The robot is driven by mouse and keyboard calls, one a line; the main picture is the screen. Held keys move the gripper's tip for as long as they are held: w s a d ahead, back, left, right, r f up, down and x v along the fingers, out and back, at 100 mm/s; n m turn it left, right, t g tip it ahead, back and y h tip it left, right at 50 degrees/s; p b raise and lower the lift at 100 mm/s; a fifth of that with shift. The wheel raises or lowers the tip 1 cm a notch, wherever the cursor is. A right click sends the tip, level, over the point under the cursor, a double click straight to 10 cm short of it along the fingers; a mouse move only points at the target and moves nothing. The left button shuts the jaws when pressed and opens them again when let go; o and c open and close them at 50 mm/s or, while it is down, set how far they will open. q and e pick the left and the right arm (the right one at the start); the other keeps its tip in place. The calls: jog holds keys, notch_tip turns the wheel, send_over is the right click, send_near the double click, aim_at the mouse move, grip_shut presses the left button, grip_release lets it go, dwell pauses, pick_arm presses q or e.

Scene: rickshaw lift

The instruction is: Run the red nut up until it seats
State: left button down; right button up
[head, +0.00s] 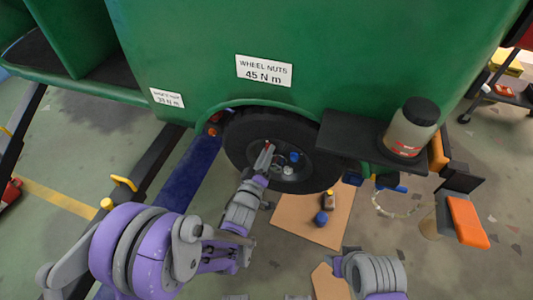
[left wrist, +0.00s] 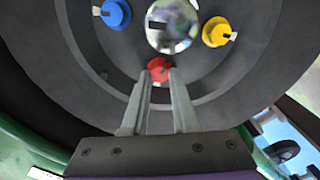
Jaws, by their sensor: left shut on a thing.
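The red nut (left wrist: 158,70) is on the wheel (head: 240,140), below the shiny hub (left wrist: 172,28) in the left wrist view. My left gripper (left wrist: 159,76) is shut on it, one fingertip at each side. In the head view the left gripper (head: 265,155) reaches the wheel face and only a bit of red shows at its tips. The fingers hide part of the nut, and whether its back touches the wheel cannot be told. Part of my right arm (head: 370,275) shows at the lower right; its jaws cannot be made out.
A blue nut (left wrist: 116,14) and a yellow nut (left wrist: 217,32) sit on the wheel beside the hub. A green body panel (head: 200,60) overhangs the wheel. A shelf with a canister (head: 411,130) juts out at the right. A brown mat (head: 290,225) with small items lies below.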

pick_arm(q)
jog(key=m, duration=0.7)
jog(key=m+p, duration=0.1)
jog(key=m, duration=1.5)
jog(key=shift+d, duration=0.35)
jog(key=shift+f, duration=0.1)
dwell(0.3)
jog(key=c, duration=0.7)
grip_release()
jog(key=shift+s, duration=0.1)
